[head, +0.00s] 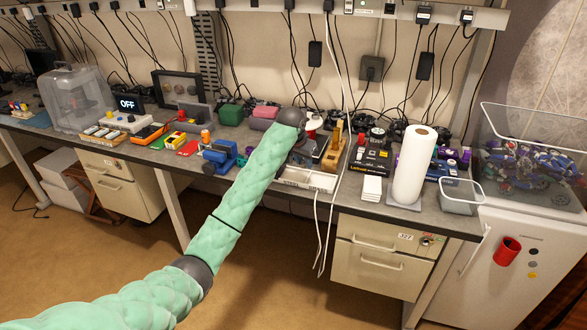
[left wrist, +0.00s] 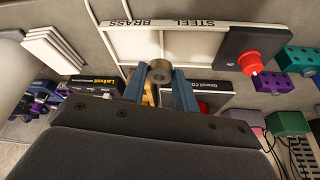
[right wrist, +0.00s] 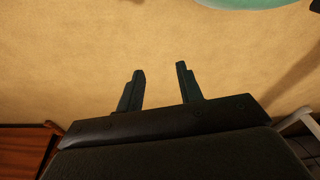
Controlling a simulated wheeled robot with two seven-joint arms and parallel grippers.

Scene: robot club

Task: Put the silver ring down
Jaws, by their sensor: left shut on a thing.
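My left gripper (left wrist: 159,80) is shut on the small silver ring (left wrist: 159,66), which sits between its fingertips with its dark hole showing. It is over a white tray (left wrist: 165,48) with a divider and the upside-down labels BRASS, at picture left, and STEEL, at picture right. The ring appears close to the divider, at the tray's near-gripper side; its height above the tray is unclear. In the head view the tray (head: 318,181) lies at the bench's front edge, and the arm's end hides the ring. My right gripper (right wrist: 160,70) is open and empty above the floor.
A grey block with a red button (left wrist: 250,63) stands beside the tray. A blue vise (head: 220,156) is left of the arm. White cards (head: 372,188), a paper roll (head: 413,165) and a clear bin (head: 461,195) stand to the right. The bench is crowded at the back.

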